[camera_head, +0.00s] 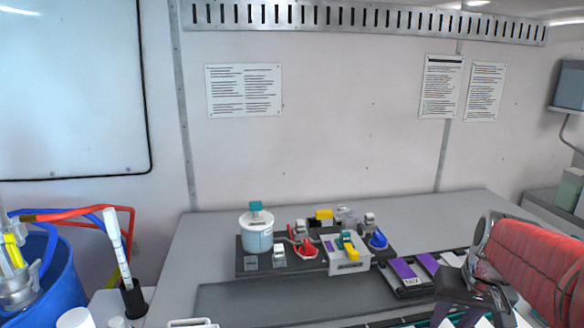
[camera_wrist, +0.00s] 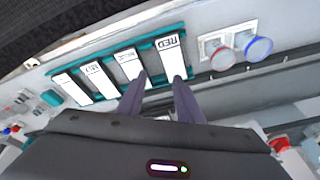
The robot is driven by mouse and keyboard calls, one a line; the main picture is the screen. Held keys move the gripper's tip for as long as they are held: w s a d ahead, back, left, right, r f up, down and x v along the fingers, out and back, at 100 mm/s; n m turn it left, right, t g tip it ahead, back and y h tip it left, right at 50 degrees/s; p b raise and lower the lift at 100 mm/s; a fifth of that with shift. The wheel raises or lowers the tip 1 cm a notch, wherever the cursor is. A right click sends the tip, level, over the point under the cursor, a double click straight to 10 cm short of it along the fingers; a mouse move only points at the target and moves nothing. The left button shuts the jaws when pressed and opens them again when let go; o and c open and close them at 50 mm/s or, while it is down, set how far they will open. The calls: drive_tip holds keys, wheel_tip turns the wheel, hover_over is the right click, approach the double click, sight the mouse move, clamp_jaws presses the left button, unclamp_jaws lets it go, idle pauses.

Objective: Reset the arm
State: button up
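My arm (camera_head: 535,262), in a red sleeve, reaches in from the right in the head view, over the right end of the bench. Its dark wrist end (camera_head: 470,288) is low over the bench near the front edge. In the wrist view my gripper (camera_wrist: 160,79) has its two dark fingers apart with nothing visible between them. The fingertips point at a teal rack (camera_wrist: 150,46) of white labelled cards, near a card marked RED (camera_wrist: 172,57). I cannot tell whether they touch it.
A dark tray (camera_head: 224,294) lies along the bench. A blue bucket (camera_head: 55,285) with hoses is at left. Red (camera_wrist: 222,59) and blue (camera_wrist: 258,48) knobs are beside the rack.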

drive_tip(key=s+a+r+n+t, duration=0.2)
drive_tip(key=s+a+n, duration=0.1)
drive_tip(key=s+a, duration=1)
drive_tip(key=shift+a+n+t, duration=0.3)
drive_tip(key=shift+a, duration=1.6)
